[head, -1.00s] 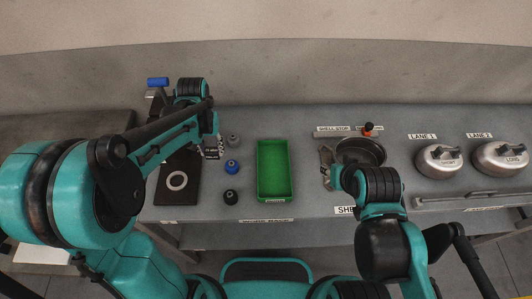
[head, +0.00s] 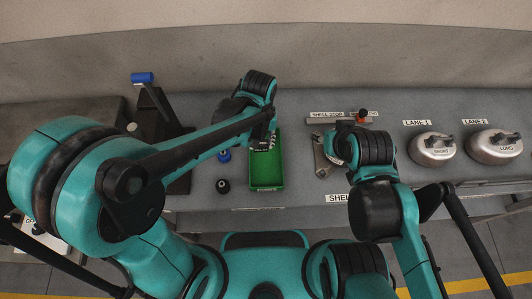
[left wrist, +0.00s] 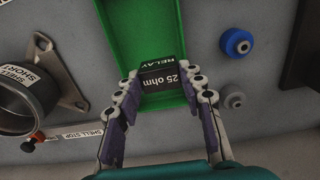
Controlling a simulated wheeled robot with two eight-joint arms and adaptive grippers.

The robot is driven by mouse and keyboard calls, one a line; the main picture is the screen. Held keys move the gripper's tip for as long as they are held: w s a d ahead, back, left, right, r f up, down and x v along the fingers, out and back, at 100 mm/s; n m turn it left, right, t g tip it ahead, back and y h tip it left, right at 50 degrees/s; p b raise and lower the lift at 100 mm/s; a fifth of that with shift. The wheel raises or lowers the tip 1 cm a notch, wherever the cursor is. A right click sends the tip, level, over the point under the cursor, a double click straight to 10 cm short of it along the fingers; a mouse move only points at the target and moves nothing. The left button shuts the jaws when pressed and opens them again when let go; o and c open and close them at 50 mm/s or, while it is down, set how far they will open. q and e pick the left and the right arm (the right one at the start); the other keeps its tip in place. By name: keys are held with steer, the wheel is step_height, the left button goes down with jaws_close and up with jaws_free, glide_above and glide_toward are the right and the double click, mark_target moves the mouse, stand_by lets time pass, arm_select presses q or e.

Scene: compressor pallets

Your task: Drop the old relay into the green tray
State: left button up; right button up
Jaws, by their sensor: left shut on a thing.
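The old relay (left wrist: 163,76) is a black block marked "25 ohm RELAY" in the left wrist view. My left gripper (left wrist: 162,92) is shut on it, with a finger on each side. The green tray (left wrist: 146,28) is behind and below the relay in that view. In the head view my left gripper (head: 264,143) is over the far part of the green tray (head: 267,182), and the relay is hidden. My right wrist (head: 362,148) is beside the dark shell; the fingers of the right gripper are not clearly visible.
A blue knob-like part (head: 224,156) and a black one (head: 223,186) stand left of the tray. A dark shell with metal tabs (left wrist: 25,100) sits near the "SHELL STOP" label (head: 327,115). Two metal domes (head: 432,150) stand in the lanes at right.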

arm_select(q)
steer(key=shift+f+b, duration=1.25)
steer(key=shift+f, duration=0.7)
steer(key=o, duration=1.2)
steer(key=shift+r, duration=0.1)
step_height(320, 180, up, 12)
steer(key=shift+f, duration=0.1)
steer(key=shift+a, duration=0.1)
